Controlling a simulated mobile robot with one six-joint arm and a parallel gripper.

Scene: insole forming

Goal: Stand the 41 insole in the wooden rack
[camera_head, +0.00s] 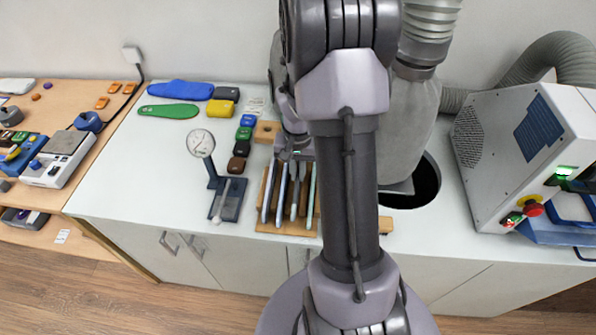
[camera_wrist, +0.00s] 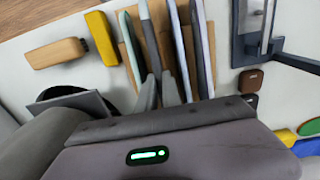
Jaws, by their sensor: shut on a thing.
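The wooden rack (camera_head: 268,227) stands on the white bench, left of my arm. Several thin insoles stand on edge in its slots. My gripper (camera_head: 294,157) is over the rack's back part, shut on a grey insole (camera_head: 295,200), the third from the left in the head view. In the wrist view, my fingers (camera_wrist: 161,90) close on this insole (camera_wrist: 155,35), which stands upright among the others in the rack (camera_wrist: 188,42). Whether its lower edge rests on the slot floor is hidden. No size number is readable on it.
A dial gauge stand (camera_head: 228,200) is left of the rack. Small coloured blocks (camera_head: 242,148) line up behind it. Blue (camera_head: 180,90) and green (camera_head: 168,111) insoles lie at the back left. The round dark opening (camera_head: 425,185) and grey machine (camera_head: 520,140) are to the right.

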